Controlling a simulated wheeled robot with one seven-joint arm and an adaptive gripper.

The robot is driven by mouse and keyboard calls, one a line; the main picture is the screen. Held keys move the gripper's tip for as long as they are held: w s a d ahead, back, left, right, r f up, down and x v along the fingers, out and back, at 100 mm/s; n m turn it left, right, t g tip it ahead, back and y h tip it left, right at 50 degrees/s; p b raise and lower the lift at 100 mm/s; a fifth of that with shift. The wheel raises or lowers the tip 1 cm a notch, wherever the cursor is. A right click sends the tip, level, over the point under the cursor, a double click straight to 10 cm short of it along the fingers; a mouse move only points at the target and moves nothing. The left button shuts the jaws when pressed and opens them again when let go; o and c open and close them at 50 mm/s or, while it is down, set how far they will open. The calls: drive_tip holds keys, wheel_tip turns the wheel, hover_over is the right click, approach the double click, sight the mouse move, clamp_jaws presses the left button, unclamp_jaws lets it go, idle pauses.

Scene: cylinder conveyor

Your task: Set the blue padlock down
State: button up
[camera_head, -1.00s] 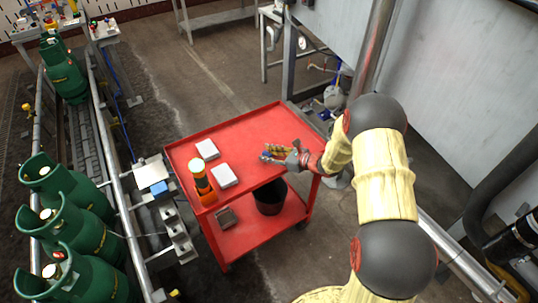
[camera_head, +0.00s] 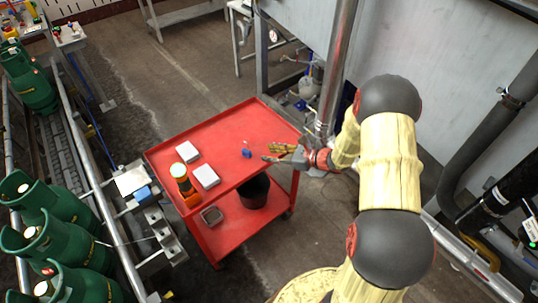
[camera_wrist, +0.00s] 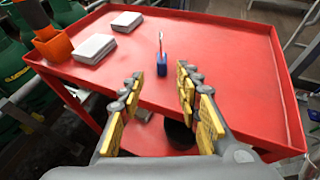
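The small blue padlock (camera_head: 246,152) stands upright on the red cart's top (camera_head: 225,133), right of the white boxes, with its thin metal shackle pointing up. In the wrist view the blue padlock (camera_wrist: 162,64) shows beyond my fingertips, between their two lines, with red surface around it. My gripper (camera_head: 268,153) is to the right of the padlock near the cart's right edge. In the wrist view my gripper (camera_wrist: 159,76) has its yellow-padded fingers spread apart with nothing between them.
A black bucket (camera_head: 253,191) and a small tray (camera_head: 212,215) are on the lower shelf. Green gas cylinders (camera_head: 57,238) line the left.

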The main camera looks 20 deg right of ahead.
drive_tip(key=s+a+r+n+g, duration=0.3)
drive_tip(key=s+a+r+n, duration=0.4)
drive_tip(key=r, duration=0.2)
drive_tip(key=s+a+r+n+g, duration=0.4)
drive_tip(key=s+a+r+n, duration=0.25)
drive_tip(key=r, duration=0.25)
drive_tip(key=s+d+r+n+t+h, duration=0.1)
drive_tip(key=s+d+r+n+h, duration=0.2)
drive_tip(key=s+n, duration=0.4)
drive_tip(key=s+d+r+n+t+h, duration=0.1)
drive_tip(key=s+d+r+n+h, duration=0.2)
drive_tip(key=s, duration=0.9)
wheel_tip(320, 180, up, 5)
drive_tip(key=n+h, duration=0.2)
drive_tip(key=n, duration=0.2)
drive_tip(key=shift+d+h, duration=0.25)
drive_tip(key=shift+h, duration=0.15)
drive_tip(key=shift+c, duration=0.5)
